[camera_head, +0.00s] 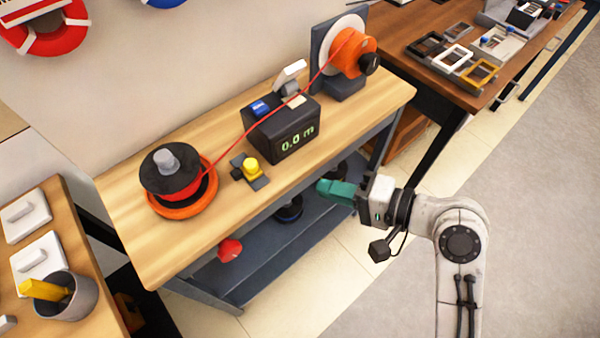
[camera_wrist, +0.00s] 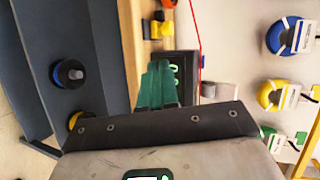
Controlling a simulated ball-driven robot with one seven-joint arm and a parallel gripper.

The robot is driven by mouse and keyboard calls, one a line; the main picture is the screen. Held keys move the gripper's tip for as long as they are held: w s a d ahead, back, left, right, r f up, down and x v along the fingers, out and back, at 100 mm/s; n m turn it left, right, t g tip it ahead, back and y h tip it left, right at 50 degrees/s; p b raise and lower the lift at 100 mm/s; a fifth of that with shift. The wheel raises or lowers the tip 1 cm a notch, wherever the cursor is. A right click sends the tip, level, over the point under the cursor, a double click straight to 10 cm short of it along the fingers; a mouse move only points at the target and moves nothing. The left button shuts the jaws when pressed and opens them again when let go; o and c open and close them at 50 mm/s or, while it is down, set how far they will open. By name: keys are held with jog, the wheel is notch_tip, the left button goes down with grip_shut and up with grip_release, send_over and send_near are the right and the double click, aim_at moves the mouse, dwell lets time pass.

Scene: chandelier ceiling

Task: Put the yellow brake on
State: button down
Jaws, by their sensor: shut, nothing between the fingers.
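The yellow brake (camera_head: 252,168) is a small yellow knob on a dark base, on the wooden bench (camera_head: 130,235) between the orange reel and the black meter box. It also shows at the top of the wrist view (camera_wrist: 158,28). My gripper (camera_head: 325,187) has green fingers and hovers off the bench's front edge, to the right of the brake and apart from it. In the wrist view the green fingers (camera_wrist: 158,72) are together and empty. I cannot tell whether the brake is on.
The meter box (camera_head: 285,125) reads 0.0 m. A red line runs from the orange reel (camera_head: 180,205) past it to an orange-and-white spool (camera_head: 345,55). A lower shelf (camera_head: 270,262) holds more spools. A side table (camera_head: 490,85) stands back right. The floor at right is clear.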

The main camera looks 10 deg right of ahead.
aim_at(257, 168)
jog(key=x, duration=0.8)
jog(key=r+p+x, duration=0.1)
jog(key=x, duration=0.4)
jog(key=shift+a, duration=0.25)
jog(key=shift+w+a, duration=0.55)
jog(key=shift+w, duration=0.3)
jog(key=shift+w+a, duration=0.55)
jog(key=shift+w, duration=0.25)
jog(key=shift+d, duration=0.1)
